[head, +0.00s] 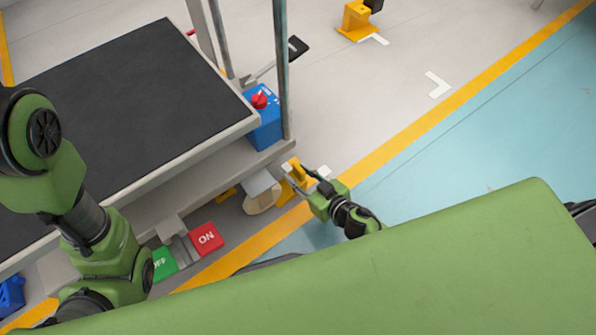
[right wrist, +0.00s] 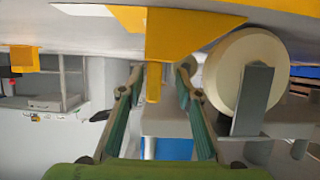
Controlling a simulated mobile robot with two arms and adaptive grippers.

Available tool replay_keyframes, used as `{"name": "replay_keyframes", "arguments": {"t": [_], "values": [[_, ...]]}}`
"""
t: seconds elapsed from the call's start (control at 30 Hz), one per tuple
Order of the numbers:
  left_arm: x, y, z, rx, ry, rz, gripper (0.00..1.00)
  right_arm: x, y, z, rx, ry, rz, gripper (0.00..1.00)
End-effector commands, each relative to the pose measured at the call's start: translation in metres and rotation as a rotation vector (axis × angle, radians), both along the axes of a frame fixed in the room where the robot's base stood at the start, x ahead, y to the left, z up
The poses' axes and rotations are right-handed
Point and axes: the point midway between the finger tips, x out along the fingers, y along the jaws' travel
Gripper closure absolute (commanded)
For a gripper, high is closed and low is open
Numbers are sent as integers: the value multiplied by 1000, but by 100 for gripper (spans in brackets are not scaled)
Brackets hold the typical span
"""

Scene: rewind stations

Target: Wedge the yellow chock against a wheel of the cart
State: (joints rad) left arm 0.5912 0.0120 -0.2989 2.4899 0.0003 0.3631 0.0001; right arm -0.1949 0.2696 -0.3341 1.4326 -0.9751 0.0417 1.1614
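The yellow chock (head: 298,172) stands on the floor by the near right corner of the cart (head: 190,150), just right of a pale caster wheel (head: 262,200). The chock (right wrist: 190,32) and wheel (right wrist: 245,72) appear upside down and close together in the right wrist view; I cannot tell if they touch. My right gripper (head: 309,178) is at the chock. In the wrist view its fingers (right wrist: 160,72) are apart, one on each side of the chock's upright part, with a visible gap on the right. My left arm shows, but its gripper is out of view.
Another yellow block (head: 355,22) stands farther back. Floor to the right is clear.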

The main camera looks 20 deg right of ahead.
Motion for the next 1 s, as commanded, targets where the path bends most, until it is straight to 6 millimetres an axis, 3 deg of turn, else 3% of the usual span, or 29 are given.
{"name": "replay_keyframes", "arguments": {"t": [0.1,0.4,1.0], "values": [[0,0,0,0,1,-1,100,-21,-6,5,-2,7,2,68],[1,0,0,-1,3,-1,100,-51,-22,21,-7,2,1,68],[1,0,0,-1,3,-1,100,-55,-25,24,-10,0,1,68]]}}
